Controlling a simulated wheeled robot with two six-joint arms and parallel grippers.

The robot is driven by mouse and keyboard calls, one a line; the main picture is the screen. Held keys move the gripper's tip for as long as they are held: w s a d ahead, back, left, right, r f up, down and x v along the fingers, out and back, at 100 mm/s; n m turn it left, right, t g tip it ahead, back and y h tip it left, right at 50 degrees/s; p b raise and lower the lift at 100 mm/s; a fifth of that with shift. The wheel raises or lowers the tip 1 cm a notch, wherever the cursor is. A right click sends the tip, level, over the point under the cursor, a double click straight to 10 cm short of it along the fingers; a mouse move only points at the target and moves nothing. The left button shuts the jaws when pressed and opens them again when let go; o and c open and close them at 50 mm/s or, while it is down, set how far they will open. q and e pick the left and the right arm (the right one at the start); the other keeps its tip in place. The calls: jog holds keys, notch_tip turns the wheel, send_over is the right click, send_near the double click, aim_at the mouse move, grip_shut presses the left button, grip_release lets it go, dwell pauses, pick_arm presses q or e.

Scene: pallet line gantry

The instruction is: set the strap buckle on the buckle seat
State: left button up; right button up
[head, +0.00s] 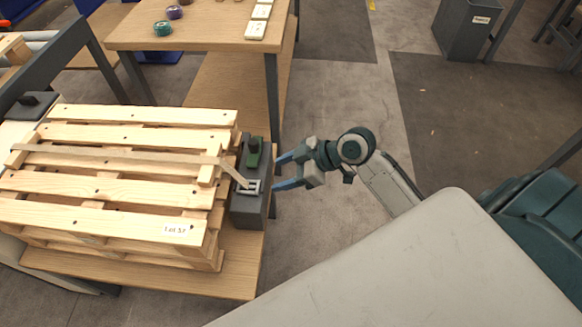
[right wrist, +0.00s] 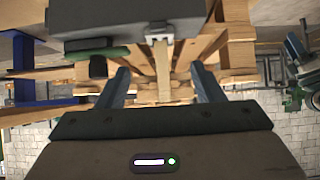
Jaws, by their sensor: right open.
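The strap buckle (head: 249,186), a small pale metal frame, is at the end of the tan strap (head: 120,158) that runs across the pallet. It appears at the top of a dark grey block (head: 247,212) beside the pallet; I cannot tell which part is the buckle seat or whether the buckle is fully seated. My right gripper (head: 279,172) is open and empty, just right of the block, fingers pointing at it. In the right wrist view the buckle (right wrist: 159,36) shows beyond and between the two open fingers (right wrist: 162,85), apart from them. My left gripper is out of view.
A green part with a dark knob (head: 254,150) stands on the block behind the buckle. The wooden pallet (head: 100,185) lies on a wooden bench left of it. A table (head: 200,35) with strap rolls stands at the back.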

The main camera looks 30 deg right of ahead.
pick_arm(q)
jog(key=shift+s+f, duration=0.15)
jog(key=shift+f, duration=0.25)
pick_arm(e)
jog(key=shift+v, duration=1.1)
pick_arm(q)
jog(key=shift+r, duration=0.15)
pick_arm(e)
jog(key=s+d+f+m+g+h, duration=0.1)
jog(key=s+f+m+h, duration=0.3)
jog(key=s, duration=0.4)
jog(key=s+d+f+m+g+h, duration=0.1)
jog(key=s+d+f+m+h, duration=0.3)
jog(key=s+f, duration=0.5)
jog(key=shift+m+g+h, duration=0.4)
jog(key=shift+m+h, duration=0.4)
jog(key=shift+m, duration=0.4)
jog(key=shift+f, duration=0.1)
